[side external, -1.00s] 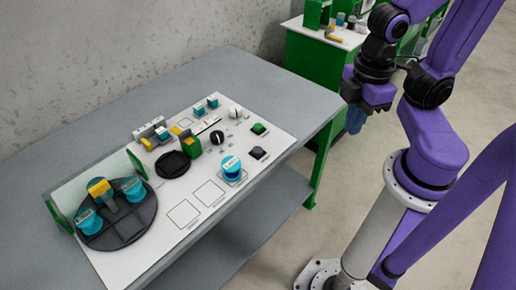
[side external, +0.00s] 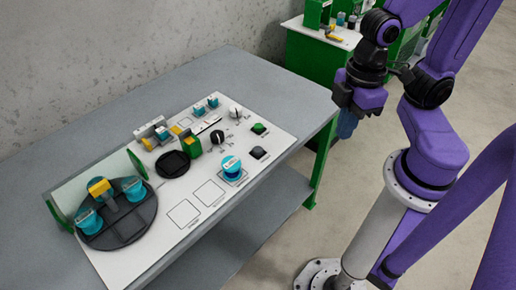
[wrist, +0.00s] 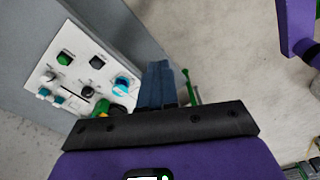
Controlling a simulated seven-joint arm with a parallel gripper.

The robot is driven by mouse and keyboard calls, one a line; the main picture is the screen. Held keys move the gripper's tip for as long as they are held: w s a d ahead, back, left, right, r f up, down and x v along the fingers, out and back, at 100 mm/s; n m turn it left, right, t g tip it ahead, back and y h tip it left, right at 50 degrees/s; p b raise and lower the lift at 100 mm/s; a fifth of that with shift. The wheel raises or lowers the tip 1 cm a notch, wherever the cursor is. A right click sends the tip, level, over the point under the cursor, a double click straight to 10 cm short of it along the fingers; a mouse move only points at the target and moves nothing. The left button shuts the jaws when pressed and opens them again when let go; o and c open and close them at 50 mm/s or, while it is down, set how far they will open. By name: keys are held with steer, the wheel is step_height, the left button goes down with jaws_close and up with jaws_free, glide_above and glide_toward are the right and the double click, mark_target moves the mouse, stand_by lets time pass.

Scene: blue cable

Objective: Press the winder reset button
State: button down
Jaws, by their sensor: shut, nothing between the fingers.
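On the white panel (side external: 196,240) sit a green button (side external: 260,128) and a black button (side external: 259,152) near the right edge. The labels are too small to read, so I cannot tell which one is the winder reset. Both show in the wrist view, the green button (wrist: 65,58) at upper left and the black button (wrist: 97,62) right of it. My gripper (side external: 346,126) hangs beyond the table's right edge, apart from the panel, with blue fingers pointing down. In the wrist view its fingers (wrist: 157,82) are together and empty.
The panel also bears a blue-topped spool (side external: 231,167), a black knob (side external: 217,137), a white knob (side external: 235,111), a green block (side external: 192,145) and a black turntable (side external: 125,230) with blue spools. A green bench (side external: 312,68) stands behind. The grey tabletop (side external: 210,85) is bare at the back.

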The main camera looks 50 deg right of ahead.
steer(key=w+a+f+t+y, duration=0.1)
steer(key=w+a+f+y, duration=0.1)
steer(key=w+a+f, duration=0.3)
steer(key=m+t+h, duration=0.1)
steer(key=t, duration=0.7)
glide_above(260, 151)
step_height(260, 151, down, 7)
steer(key=shift+d+f, duration=0.15)
steer(key=shift+f, duration=4.4)
steer(key=shift+f, duration=0.1)
steer(key=shift+f, duration=0.35)
